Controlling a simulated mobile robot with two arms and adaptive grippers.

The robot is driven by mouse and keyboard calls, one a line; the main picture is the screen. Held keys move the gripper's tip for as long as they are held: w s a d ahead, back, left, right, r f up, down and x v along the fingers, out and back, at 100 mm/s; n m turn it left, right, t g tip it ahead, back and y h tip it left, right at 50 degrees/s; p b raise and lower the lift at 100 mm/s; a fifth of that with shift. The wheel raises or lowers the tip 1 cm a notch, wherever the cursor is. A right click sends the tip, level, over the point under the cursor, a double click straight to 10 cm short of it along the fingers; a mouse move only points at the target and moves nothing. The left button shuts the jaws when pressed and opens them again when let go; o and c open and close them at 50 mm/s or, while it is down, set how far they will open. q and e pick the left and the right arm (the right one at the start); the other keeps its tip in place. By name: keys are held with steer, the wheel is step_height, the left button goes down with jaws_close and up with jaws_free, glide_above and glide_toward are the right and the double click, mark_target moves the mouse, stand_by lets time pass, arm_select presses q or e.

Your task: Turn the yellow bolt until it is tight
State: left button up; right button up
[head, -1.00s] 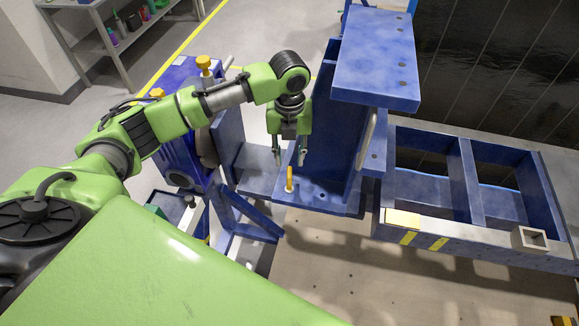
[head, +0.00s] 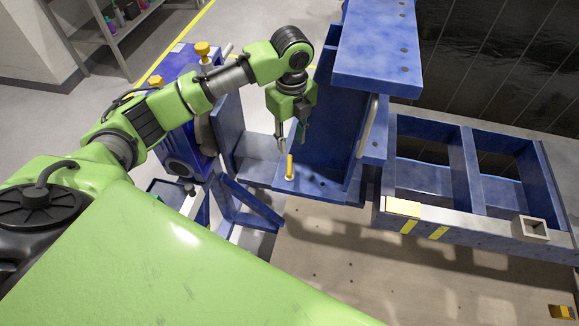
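The yellow bolt (head: 289,167) stands upright on the blue base plate of the jig (head: 322,188), near the plate's front left corner. My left gripper (head: 291,142) hangs from the green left arm with its fingers pointing down, just above and behind the bolt in the picture. Its two fingers are spread apart with nothing seen between them. I cannot tell whether a finger touches the bolt. My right gripper is not in view.
A blue upright column (head: 372,60) of the jig rises right beside the gripper. A blue frame (head: 460,235) with open bays lies to the right. A blue rotary unit with yellow knobs (head: 202,48) stands to the left.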

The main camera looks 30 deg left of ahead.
mark_target(290, 164)
arm_select(q)
steer(key=f+n, duration=0.4)
steer(key=n, duration=0.5)
steer(key=f+n, duration=0.5)
steer(key=n, duration=0.3)
steer(key=f+n, duration=0.4)
steer(key=n, duration=0.5)
steer(key=shift+s+a+f+n+p, duration=0.2)
steer(key=shift+f+n+p, duration=0.1)
steer(key=shift+p, duration=0.1)
